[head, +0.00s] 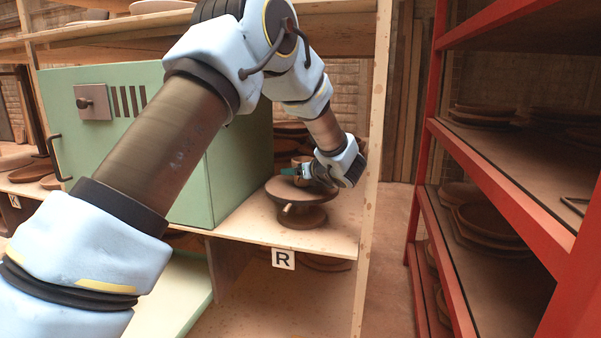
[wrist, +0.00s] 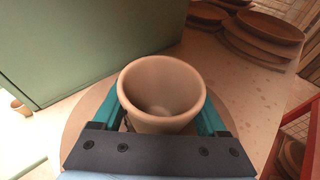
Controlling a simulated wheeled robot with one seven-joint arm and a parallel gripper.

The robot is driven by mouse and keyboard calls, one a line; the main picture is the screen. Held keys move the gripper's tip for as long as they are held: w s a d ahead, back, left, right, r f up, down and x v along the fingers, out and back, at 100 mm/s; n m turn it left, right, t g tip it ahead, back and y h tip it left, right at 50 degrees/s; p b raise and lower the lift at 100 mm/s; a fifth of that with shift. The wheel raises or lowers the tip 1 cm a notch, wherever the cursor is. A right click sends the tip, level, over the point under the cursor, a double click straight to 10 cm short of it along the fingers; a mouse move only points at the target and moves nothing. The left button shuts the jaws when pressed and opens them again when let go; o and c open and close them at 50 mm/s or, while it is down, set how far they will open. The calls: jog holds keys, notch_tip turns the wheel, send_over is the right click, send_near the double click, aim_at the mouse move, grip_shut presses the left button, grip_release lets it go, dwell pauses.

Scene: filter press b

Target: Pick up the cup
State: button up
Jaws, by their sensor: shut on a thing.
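The cup (wrist: 162,92) is light brown and empty, with its round mouth facing the camera in the wrist view. My gripper (wrist: 168,112) has its teal fingers on either side of the cup and is shut on it. The cup is over a round brown stand (wrist: 76,128), which also shows in the head view (head: 300,196) on the wooden shelf. In the head view my gripper (head: 294,172) is low over this stand, and the cup is mostly hidden behind it. I cannot tell whether the cup touches the stand.
A green box (head: 230,150) with a handle stands close on the left. Stacked brown plates (wrist: 262,32) lie behind the cup. A wooden post (head: 374,130) borders the shelf's right side. A red rack (head: 480,165) with plates stands farther right. An R label (head: 283,259) marks the shelf front.

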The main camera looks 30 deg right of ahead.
aim_at(298, 158)
jog(key=shift+r, duration=0.15)
jog(key=shift+r, duration=0.25)
notch_tip(298, 158, up, 3)
jog(key=shift+s+a+f+b, duration=0.1)
jog(key=shift+s+f+b, duration=0.05)
jog(key=shift+b, duration=0.6)
jog(key=s+a+b, duration=0.4)
jog(key=s+a, duration=0.8)
jog(key=s, duration=0.1)
